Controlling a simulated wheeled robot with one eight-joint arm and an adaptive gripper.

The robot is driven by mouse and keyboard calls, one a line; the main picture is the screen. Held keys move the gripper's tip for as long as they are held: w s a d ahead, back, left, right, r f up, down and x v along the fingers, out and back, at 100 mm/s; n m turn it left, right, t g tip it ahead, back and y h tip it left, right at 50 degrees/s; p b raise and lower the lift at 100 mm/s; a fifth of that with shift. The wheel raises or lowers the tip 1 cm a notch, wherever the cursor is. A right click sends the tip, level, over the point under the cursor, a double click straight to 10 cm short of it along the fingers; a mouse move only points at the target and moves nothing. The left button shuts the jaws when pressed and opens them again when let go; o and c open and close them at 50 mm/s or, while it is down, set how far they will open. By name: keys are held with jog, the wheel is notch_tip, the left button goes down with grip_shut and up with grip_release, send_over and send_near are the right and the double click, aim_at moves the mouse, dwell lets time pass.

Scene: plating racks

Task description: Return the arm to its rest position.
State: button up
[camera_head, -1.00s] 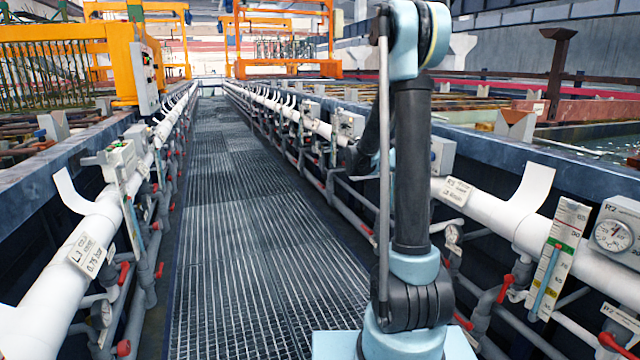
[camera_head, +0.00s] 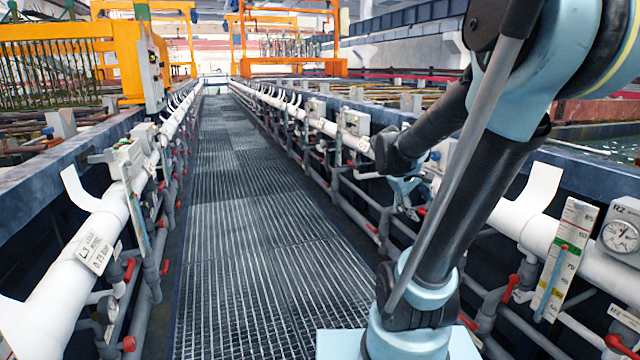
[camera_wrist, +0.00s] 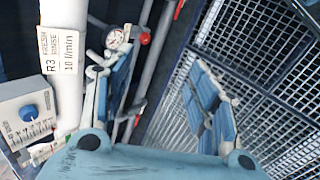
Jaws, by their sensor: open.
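My arm rises from its light blue base at the lower right of the head view. Its dark upper link leans right to a large elbow joint at the top right. From there the forearm slopes down left to the wrist, beside the right-hand pipe. My gripper (camera_wrist: 163,95) is open and empty in the wrist view, with its two blue-padded fingers apart. The left finger overlaps the pipes and the right finger is over the grating. In the head view the gripper is small and partly hidden by the arm.
A grated walkway (camera_head: 230,220) runs clear between two rows of pipes. The right white pipe (camera_head: 540,225) carries a gauge (camera_head: 619,237) and a scale (camera_head: 563,258). In the wrist view, an R3 label (camera_wrist: 58,52) and a grey box (camera_wrist: 27,113) are at left. Red-handled valves (camera_head: 511,288) stick out low.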

jog(key=s+a+f+m+y, duration=0.2)
jog(key=s+a+f+y, duration=0.1)
jog(key=s, duration=0.5)
jog(key=s+a+f+m+y, duration=0.3)
jog(key=s+a+f, duration=0.3)
jog(key=s+a, duration=0.2)
jog(key=shift+s+g, duration=0.25)
jog(key=shift+g, duration=0.05)
jog(key=shift+a, duration=0.1)
